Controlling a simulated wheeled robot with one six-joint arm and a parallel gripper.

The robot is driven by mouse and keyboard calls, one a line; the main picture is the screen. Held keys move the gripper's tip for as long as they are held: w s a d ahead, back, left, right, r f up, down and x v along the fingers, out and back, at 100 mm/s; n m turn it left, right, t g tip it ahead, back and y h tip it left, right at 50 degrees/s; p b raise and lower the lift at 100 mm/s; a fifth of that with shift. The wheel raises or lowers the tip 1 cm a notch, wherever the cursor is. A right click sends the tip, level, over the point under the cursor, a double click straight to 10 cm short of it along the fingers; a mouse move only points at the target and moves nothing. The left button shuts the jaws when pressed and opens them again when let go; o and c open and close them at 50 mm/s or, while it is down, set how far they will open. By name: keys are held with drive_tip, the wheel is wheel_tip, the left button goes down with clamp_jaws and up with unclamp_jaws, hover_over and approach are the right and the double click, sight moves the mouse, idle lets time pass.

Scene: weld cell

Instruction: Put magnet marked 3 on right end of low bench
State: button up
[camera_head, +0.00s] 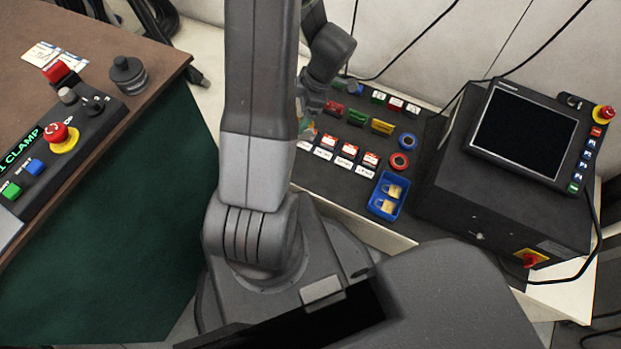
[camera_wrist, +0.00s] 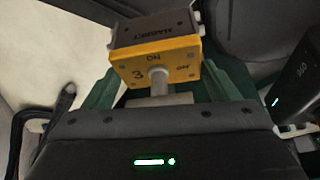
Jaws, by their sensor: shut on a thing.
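The magnet marked 3 (camera_wrist: 157,66) has a dark body and a yellow face with "3" and "ON" on it, plus a round grey knob. It sits between the green fingers of my gripper (camera_wrist: 165,88), which is shut on it. In the head view my arm hides most of the gripper and the magnet, near the left edge of a black panel. A brown-topped table (camera_head: 150,62) with a green side is at the left, and a pale bench (camera_head: 565,304) is at the right. I cannot tell which is the low bench.
The black panel (camera_head: 345,192) carries several coloured blocks and labels. A blue tray (camera_head: 374,208) with brass padlocks lies on it. A screen console (camera_head: 522,133) stands at the right, with loose cables. A control box (camera_head: 95,120) and a black knob (camera_head: 128,75) are on the brown table.

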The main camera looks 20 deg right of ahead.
drive_tip(key=shift+s+d+f+n+g+b, duration=0.25)
drive_tip(key=shift+s+f+n+b, duration=0.65)
drive_tip(key=shift+f+b, duration=1.3)
drive_tip(key=shift+s+f+n+g+b, duration=0.4)
drive_tip(key=shift+s+f+n+b, duration=0.5)
drive_tip(key=shift+f, duration=2.35)
drive_tip(key=shift+s+d+f+n+g+b, duration=0.15)
drive_tip(key=shift+s+f+n+g+b, duration=0.65)
drive_tip(key=shift+f+b, duration=1.5)
drive_tip(key=shift+s+f+t, duration=0.25)
drive_tip(key=shift+f+t, duration=0.2)
drive_tip(key=shift+f, duration=0.2)
drive_tip(key=o, duration=1.8)
drive_tip(key=shift+r+p, duration=0.1)
drive_tip(key=shift+p, duration=0.2)
drive_tip(key=p+v, duration=0.5)
drive_tip(key=v, duration=0.7)
drive_tip(key=shift+r, duration=0.1)
